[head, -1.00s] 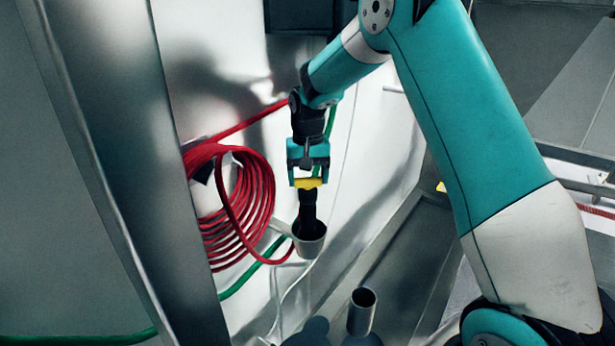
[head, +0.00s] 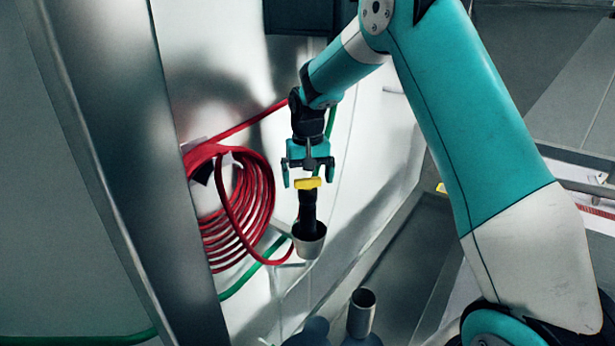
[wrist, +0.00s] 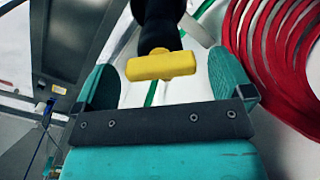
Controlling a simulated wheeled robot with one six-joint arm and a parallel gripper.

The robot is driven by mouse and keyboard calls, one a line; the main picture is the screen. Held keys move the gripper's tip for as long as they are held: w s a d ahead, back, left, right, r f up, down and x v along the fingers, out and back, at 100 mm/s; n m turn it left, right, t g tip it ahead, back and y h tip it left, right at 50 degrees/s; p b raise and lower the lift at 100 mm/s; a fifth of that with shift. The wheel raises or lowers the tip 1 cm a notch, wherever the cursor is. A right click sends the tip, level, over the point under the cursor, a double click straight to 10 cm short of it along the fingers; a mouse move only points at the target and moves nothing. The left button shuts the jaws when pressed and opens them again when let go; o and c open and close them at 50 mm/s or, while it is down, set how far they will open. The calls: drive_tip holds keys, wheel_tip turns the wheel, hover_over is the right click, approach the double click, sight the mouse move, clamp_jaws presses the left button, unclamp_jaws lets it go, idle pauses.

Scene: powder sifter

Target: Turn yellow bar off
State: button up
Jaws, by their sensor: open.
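The yellow bar (head: 308,183) is a short crosspiece on top of a black stem (head: 308,210) that stands in a pale cup-shaped fitting (head: 309,241). In the head view the bar lies roughly level across the picture. My gripper (head: 307,184) is open, with one teal finger on each side of the bar. In the wrist view the yellow bar (wrist: 162,66) lies between the two spread fingers, with gaps at both ends. Whether the fingertips reach past the bar in depth is hard to tell.
A coiled red hose (head: 236,205) hangs on the wall just left of the bar, and it fills the right of the wrist view. A green hose (head: 245,280) runs below it. An open metal tube (head: 362,312) stands lower down. A metal post (head: 130,150) rises at the left.

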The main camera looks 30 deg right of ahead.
sight(308, 178)
wheel_tip(308, 178, up, 18)
drive_tip(key=b, duration=0.3)
drive_tip(key=shift+f, duration=0.25)
